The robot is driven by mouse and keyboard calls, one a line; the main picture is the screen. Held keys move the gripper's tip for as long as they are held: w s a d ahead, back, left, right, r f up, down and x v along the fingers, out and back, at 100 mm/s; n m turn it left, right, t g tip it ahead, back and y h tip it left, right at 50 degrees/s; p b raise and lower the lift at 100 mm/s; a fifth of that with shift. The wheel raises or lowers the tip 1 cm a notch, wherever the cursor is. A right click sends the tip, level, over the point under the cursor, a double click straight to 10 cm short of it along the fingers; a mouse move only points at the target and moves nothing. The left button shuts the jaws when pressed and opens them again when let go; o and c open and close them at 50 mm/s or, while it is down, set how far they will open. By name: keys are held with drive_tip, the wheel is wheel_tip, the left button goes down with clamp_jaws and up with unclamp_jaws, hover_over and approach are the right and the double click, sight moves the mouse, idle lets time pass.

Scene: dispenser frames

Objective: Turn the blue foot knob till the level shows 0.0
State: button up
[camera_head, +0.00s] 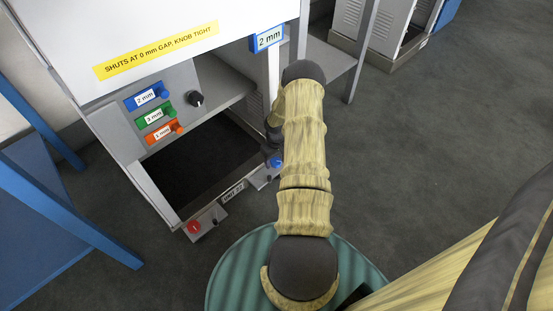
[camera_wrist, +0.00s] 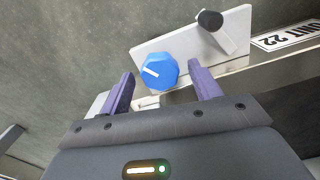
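The blue foot knob (camera_wrist: 159,71) is faceted, with a white pointer line, and sits on a light grey foot plate (camera_wrist: 180,42). In the head view the blue knob (camera_head: 277,163) shows low at the cabinet's front right corner, beside my arm. My gripper (camera_wrist: 161,68) is open, with one purple finger on each side of the knob in the wrist view. I cannot tell whether the fingers reach down to the knob or touch it. In the head view my gripper is dark and mostly hidden behind my arm. No level readout is legible.
A black-topped post (camera_wrist: 210,20) stands on the same plate, close to the knob. A red knob (camera_head: 194,227) is at the other front foot. The cabinet (camera_head: 110,125) carries coloured 2, 3 and 1 mm tags.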

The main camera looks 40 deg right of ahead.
sight(276, 161)
drive_tip(key=c, duration=0.9)
drive_tip(key=shift+o, duration=0.2)
drive_tip(key=shift+r+n+p, duration=0.15)
drive_tip(key=shift+n+p, duration=0.35)
drive_tip(key=shift+p, duration=0.1)
drive_tip(key=shift+n, duration=0.3)
drive_tip(key=o, duration=1)
wheel_tip(276, 161, up, 17)
drive_tip(key=p, duration=0.9)
